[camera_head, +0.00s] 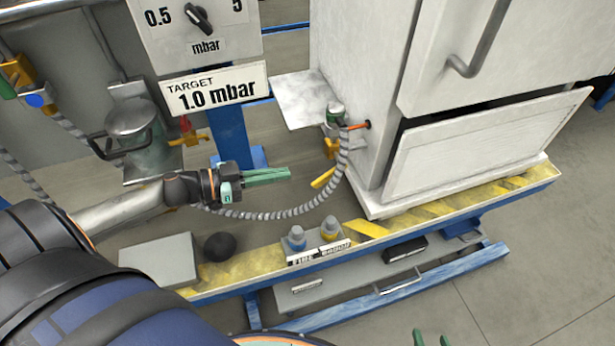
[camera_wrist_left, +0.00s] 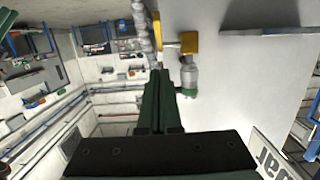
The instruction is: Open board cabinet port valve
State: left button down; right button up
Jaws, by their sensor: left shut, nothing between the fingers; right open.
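The white cabinet (camera_head: 350,70) stands at the right of the bench. On its left side are a small silver-green fitting (camera_head: 335,113), a yellow piece (camera_head: 330,148) and an orange-red stub (camera_head: 358,126). A grey ribbed hose (camera_head: 343,160) hangs from there. A yellow lever (camera_head: 322,179) shows beside the hose; which part is the port valve is unclear. My left gripper (camera_head: 290,173) is shut and empty, left of the lever and apart from it. In the left wrist view, its fingers (camera_wrist_left: 160,75) point toward a yellow block (camera_wrist_left: 189,42) and the fitting (camera_wrist_left: 189,78). Only my open right gripper's tips (camera_head: 432,339) show.
A gauge panel with a 1.0 mbar target sign (camera_head: 215,88) stands at the back left. A grey box (camera_head: 160,260), a dark ball (camera_head: 219,246) and two knobs (camera_head: 297,238) line the bench's front edge.

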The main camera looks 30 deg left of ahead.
aim_at(324, 175)
pick_arm(q)
jog(key=w+d+f, duration=0.1)
jog(key=w+d+f+b, duration=0.1)
jog(key=w, duration=0.1)
jog(key=w+d+f, duration=0.1)
jog(key=w+d, duration=0.1)
jog(key=shift+d+f+b, duration=0.1)
jog(key=shift+f+b, duration=0.05)
jog(key=shift+b, duration=0.15)
jog(key=shift+w+d+f, duration=0.15)
jog(key=shift+d+f, duration=0.05)
jog(key=shift+f, duration=0.15)
jog(key=shift+f, duration=0.1)
jog(key=shift+w+f+b, duration=0.1)
jog(key=shift+f+b, duration=0.15)
jog(key=shift+b, duration=0.65)
jog(key=shift+r+t+h, duration=0.1)
jog(key=shift+t+h, duration=0.2)
jog(key=shift+b, duration=0.3)
